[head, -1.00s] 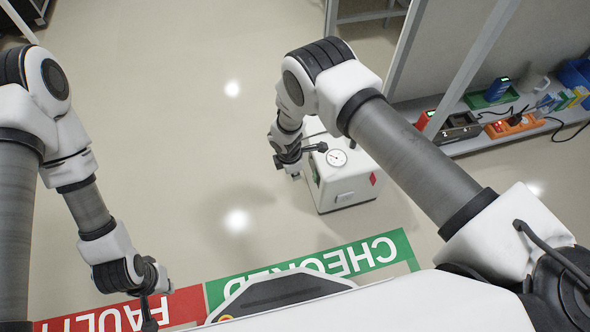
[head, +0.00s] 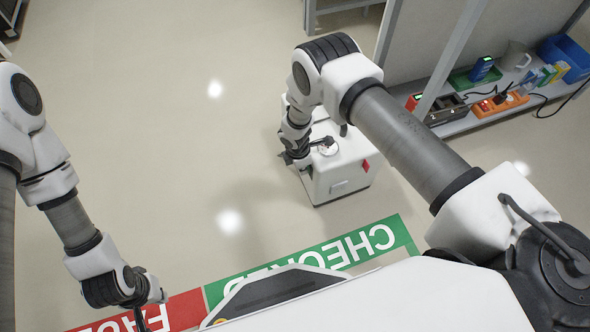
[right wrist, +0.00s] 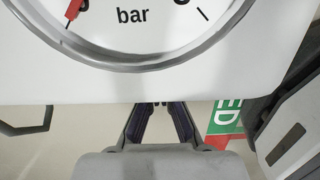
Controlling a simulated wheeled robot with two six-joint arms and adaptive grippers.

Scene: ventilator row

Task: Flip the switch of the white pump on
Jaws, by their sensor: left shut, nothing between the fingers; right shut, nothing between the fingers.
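The white pump (head: 345,180) stands on the floor right of centre in the head view, with a round gauge (head: 327,147) on top and a red diamond label. The gauge (right wrist: 135,30) fills the top of the right wrist view, marked "bar", with a red needle. My right gripper (head: 286,159) is at the pump's left side. In the right wrist view its shut, empty fingers (right wrist: 160,106) end right by the edge of the pump's white top; I cannot tell whether they touch. I cannot make out the switch. My left gripper (head: 142,318) is shut, low at the left, away from the pump.
A green "CHECKED" floor zone (head: 340,247) and a red one (head: 185,308) lie in front of my base. The floor left of the pump is clear.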

